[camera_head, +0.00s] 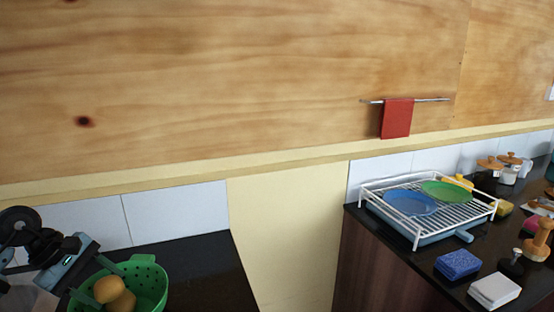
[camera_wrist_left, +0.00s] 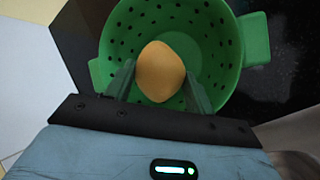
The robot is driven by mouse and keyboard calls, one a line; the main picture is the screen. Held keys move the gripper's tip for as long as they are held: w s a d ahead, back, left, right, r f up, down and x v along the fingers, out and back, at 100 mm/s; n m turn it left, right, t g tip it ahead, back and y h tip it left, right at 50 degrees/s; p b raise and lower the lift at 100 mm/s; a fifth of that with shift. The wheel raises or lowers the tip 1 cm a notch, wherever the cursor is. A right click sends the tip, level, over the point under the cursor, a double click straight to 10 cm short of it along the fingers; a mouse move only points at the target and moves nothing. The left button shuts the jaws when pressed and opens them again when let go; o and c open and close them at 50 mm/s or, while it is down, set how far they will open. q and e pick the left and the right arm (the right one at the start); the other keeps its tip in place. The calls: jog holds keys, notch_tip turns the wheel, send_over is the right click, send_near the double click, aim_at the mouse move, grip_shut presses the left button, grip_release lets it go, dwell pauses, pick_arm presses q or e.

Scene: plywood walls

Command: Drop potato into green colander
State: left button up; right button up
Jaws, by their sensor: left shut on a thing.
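The green colander (camera_head: 150,283) stands on the dark counter at the lower left of the head view, its lower part cut off by the frame. In the left wrist view the colander (camera_wrist_left: 224,38) opens below my gripper. My left gripper (camera_head: 96,282) is shut on a yellow-brown potato (camera_head: 108,289), held over the colander's opening. The potato (camera_wrist_left: 160,72) sits between the fingertips (camera_wrist_left: 159,82) in the wrist view. A second similar rounded thing (camera_head: 123,302) shows just below it in the head view; the wrist view does not show it separately. My right gripper is not in view.
A gap with a cream panel (camera_head: 285,240) separates the two counters. On the right counter stand a white dish rack (camera_head: 480,208) with a blue plate (camera_head: 410,202) and green plate (camera_head: 446,191), a blue sponge (camera_head: 457,264) and a white block (camera_head: 494,290). A red towel (camera_head: 397,118) hangs above.

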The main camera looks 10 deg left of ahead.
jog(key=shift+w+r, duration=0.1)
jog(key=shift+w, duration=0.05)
pick_arm(q)
jog(key=o, duration=1.1)
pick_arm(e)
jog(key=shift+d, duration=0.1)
pick_arm(q)
jog(key=shift+s+a+r, duration=0.1)
jog(key=shift+a+r, duration=0.15)
jog(key=shift+r, duration=0.15)
jog(key=b+v, duration=0.1)
jog(key=v, duration=0.4)
jog(key=shift+v, duration=0.95)
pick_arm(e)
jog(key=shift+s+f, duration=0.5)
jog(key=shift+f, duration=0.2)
pick_arm(q)
jog(key=shift+d+f, duration=0.1)
